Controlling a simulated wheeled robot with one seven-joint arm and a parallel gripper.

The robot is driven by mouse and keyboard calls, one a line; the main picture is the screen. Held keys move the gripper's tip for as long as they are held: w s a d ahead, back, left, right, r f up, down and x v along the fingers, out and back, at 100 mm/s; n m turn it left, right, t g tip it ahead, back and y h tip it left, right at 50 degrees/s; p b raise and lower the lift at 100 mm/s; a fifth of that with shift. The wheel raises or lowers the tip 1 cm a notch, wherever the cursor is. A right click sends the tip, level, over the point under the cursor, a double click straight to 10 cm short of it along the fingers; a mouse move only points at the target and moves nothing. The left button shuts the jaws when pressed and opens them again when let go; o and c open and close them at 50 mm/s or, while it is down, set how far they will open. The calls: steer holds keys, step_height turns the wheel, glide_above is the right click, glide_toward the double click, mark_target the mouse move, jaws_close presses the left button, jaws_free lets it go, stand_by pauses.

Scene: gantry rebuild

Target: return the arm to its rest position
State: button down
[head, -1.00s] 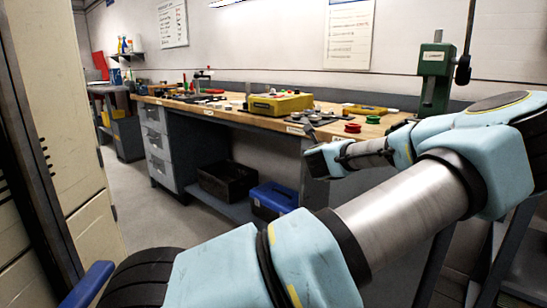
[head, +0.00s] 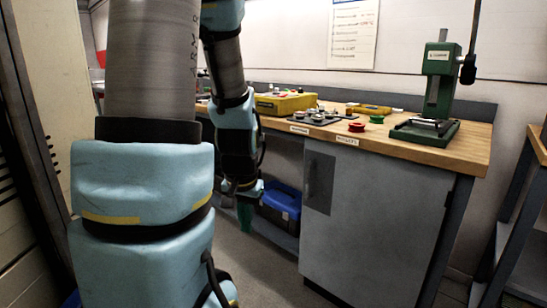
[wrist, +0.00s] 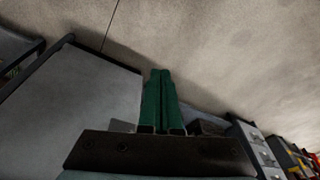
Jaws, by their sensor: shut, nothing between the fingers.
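My arm stands upright at the left of the head view, a light blue and grey arm that folds over and hangs down at its far end. My gripper (head: 246,212) points down in front of the workbench, below the level of its top. In the wrist view its two green fingers (wrist: 160,100) lie side by side, shut with nothing between them. Nothing touches the fingers in either view.
A blue toolbox (head: 284,206) sits on the low shelf. The floor (head: 262,275) before the bench is clear.

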steer(key=s+r+n+p, duration=0.2)
steer(key=s+r+p, duration=0.2)
steer(key=r+p, duration=1)
step_height(320, 180, up, 2)
steer(key=shift+a+r+g, duration=0.1)
steer(key=shift+a+g, duration=0.05)
steer(key=shift+g, duration=0.25)
steer(key=shift+s, duration=0.1)
